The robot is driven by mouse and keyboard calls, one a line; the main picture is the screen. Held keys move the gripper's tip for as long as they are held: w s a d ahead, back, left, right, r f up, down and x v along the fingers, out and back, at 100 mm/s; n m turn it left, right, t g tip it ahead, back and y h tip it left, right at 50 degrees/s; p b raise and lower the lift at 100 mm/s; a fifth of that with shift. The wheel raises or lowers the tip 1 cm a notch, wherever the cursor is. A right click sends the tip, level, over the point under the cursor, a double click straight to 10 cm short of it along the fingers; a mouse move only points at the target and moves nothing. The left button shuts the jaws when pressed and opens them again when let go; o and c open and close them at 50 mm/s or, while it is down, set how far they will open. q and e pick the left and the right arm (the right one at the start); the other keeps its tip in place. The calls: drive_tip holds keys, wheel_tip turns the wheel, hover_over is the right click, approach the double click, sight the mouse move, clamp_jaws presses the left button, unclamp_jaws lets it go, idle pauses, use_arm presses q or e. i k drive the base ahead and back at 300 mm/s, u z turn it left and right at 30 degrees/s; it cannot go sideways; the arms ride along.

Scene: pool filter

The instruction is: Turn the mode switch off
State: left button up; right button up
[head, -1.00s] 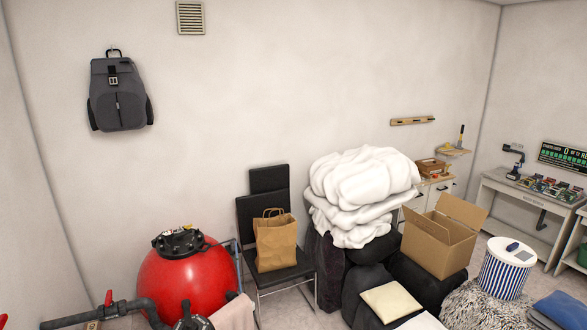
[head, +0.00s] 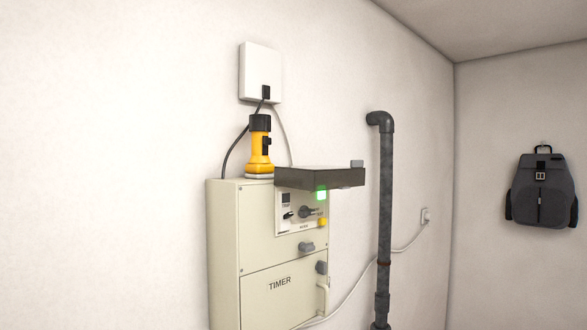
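The mode switch looks to be the dark rotary knob (head: 304,212) on the small white panel (head: 284,222) of the beige control box (head: 224,240). The lettering around it is too small to read surely. A lit green lamp (head: 321,194) sits above and right of the knob, and a yellow button (head: 323,223) is below the lamp. A dark flap (head: 320,179) stands out over the panel like a raised cover. A small dark toggle (head: 288,215) is left of the knob. Neither of my grippers shows in the head view.
A yellow flashlight (head: 260,150) stands on top of the box. A lower door marked TIMER (head: 283,293) is shut. A grey vertical pipe (head: 385,220) runs right of the box. A white wall box (head: 259,75) with cables hangs above. A backpack (head: 541,190) hangs at far right.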

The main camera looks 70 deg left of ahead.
sight(303, 212)
drive_tip(key=u, duration=1.75)
drive_tip(key=i, duration=0.3)
drive_tip(key=u, duration=0.55)
